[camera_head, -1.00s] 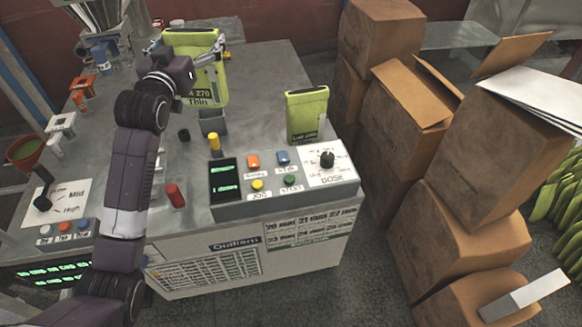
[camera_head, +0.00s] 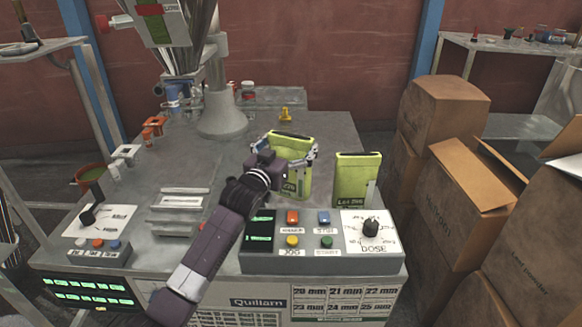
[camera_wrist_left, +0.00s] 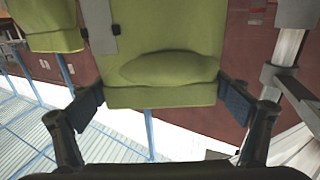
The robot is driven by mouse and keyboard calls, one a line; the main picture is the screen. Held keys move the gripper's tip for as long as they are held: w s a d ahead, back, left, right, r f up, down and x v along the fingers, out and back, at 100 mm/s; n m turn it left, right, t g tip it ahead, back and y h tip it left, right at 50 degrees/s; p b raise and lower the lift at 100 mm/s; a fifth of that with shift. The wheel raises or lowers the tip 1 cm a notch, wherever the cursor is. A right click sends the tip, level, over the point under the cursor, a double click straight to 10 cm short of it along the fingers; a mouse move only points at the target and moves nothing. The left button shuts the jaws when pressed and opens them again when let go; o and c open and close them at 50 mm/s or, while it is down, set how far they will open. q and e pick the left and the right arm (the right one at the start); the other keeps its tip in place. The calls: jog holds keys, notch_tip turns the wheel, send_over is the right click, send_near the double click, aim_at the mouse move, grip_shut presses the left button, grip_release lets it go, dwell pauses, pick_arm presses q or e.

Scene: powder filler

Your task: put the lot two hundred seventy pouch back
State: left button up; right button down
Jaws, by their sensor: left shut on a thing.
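A yellow-green pouch (camera_head: 292,178), its label partly readable as "270", is between the fingers of my left gripper (camera_head: 289,157). My left gripper is shut on its sides. The pouch is upright above the filler's top, behind the control box; its lower end is partly hidden, so I cannot tell whether it rests in a holder. In the left wrist view the pouch (camera_wrist_left: 160,45) fills the space between the fingertips. A second similar pouch (camera_head: 357,178) stands to its right; its lot number is too small to read surely. My right gripper is not in view.
The control box (camera_head: 325,262) with buttons and a dose dial stands at the front. A filler column (camera_head: 222,105) rises behind. Cardboard boxes (camera_head: 440,125) are stacked at the right. A small yellow part (camera_head: 286,115) lies behind the pouch. The table between column and pouch is clear.

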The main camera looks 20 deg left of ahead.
pick_arm(q)
notch_tip(320, 180, down, 6)
jog(key=shift+r+b, duration=0.1)
jog(key=shift+b, duration=0.4)
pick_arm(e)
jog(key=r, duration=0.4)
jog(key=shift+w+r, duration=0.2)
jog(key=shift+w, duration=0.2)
pick_arm(q)
jog(key=o, duration=1.6)
jog(key=shift+f, duration=0.2)
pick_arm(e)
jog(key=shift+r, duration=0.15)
pick_arm(q)
jog(key=s, duration=0.4)
jog(key=s+a+p, duration=0.1)
jog(key=s, duration=0.3)
jog(key=s+p, duration=0.1)
jog(key=s, duration=0.3)
jog(key=shift+a+r, duration=0.2)
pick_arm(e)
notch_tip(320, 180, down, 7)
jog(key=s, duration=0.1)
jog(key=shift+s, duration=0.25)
